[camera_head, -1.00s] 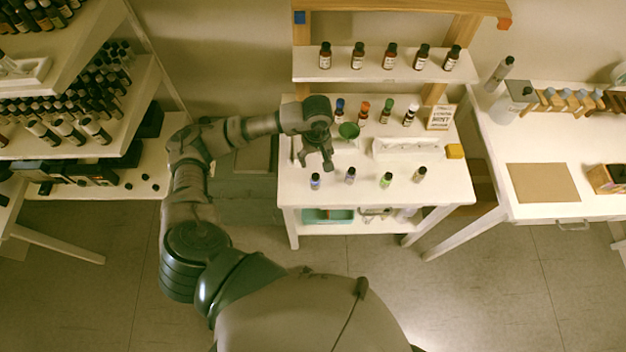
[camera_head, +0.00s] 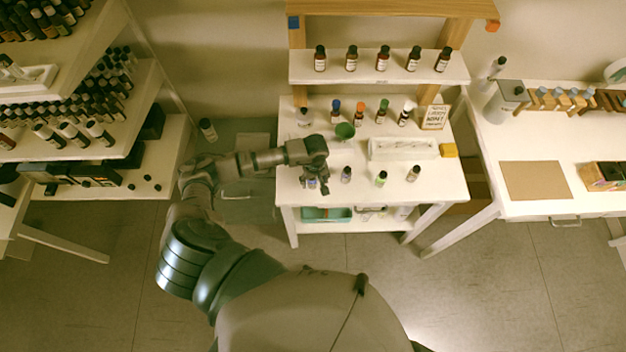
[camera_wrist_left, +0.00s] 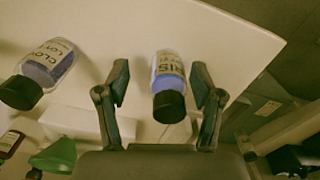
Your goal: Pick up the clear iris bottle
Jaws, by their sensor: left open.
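The iris bottle (camera_wrist_left: 168,85) is small and clear with a black cap, bluish contents and a label reading "IRIS". In the left wrist view it stands between the two fingers of my left gripper (camera_wrist_left: 165,95), which is open, with gaps at both sides. In the head view my left gripper (camera_head: 317,184) is over the left end of the front bottle row, and the iris bottle (camera_head: 311,183) is partly hidden by it. My right gripper is not in view.
A clove bottle (camera_wrist_left: 38,75) stands left of the iris bottle in the wrist view. Other front-row bottles include a green one (camera_head: 380,178). Table (camera_head: 440,190) space at front right is clear.

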